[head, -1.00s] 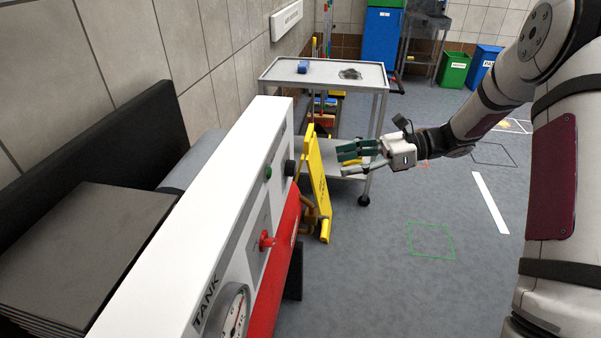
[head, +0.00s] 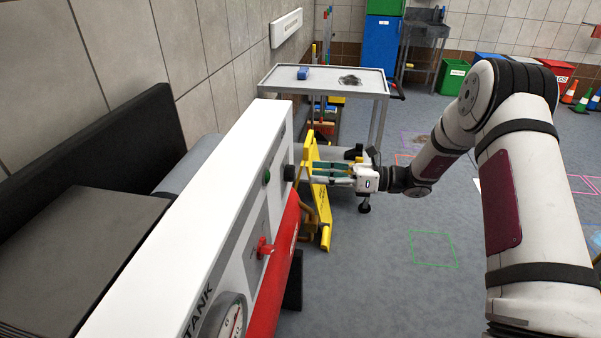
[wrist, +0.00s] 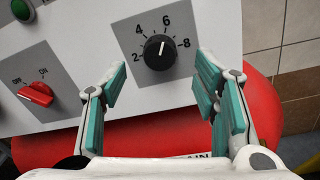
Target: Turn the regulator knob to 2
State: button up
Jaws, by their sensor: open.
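The regulator knob (wrist: 160,52) is round and black on a grey plate marked 2, 4, 6 and 8, on the white panel. In the wrist view its white pointer line aims up, close to the 6. In the head view the knob (head: 289,172) is on the panel's far end. My gripper (head: 316,172) points left at the knob, a short gap away. In the wrist view my gripper (wrist: 161,68) is open, with one teal-padded finger to each side below the knob. The fingers hold nothing.
A red switch (wrist: 36,94) marked OFF and ON and a green button (wrist: 22,9) are left of the knob. A red tank (wrist: 180,134) lies below the panel. A yellow folding sign (head: 317,190) and a grey cart (head: 325,77) stand behind my gripper.

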aim_at(295, 173)
jog(key=shift+w+a, duration=0.2)
jog(key=shift+a, duration=1.15)
jog(key=shift+w+a, duration=0.15)
jog(key=shift+a, duration=1.15)
jog(key=c, duration=1.2)
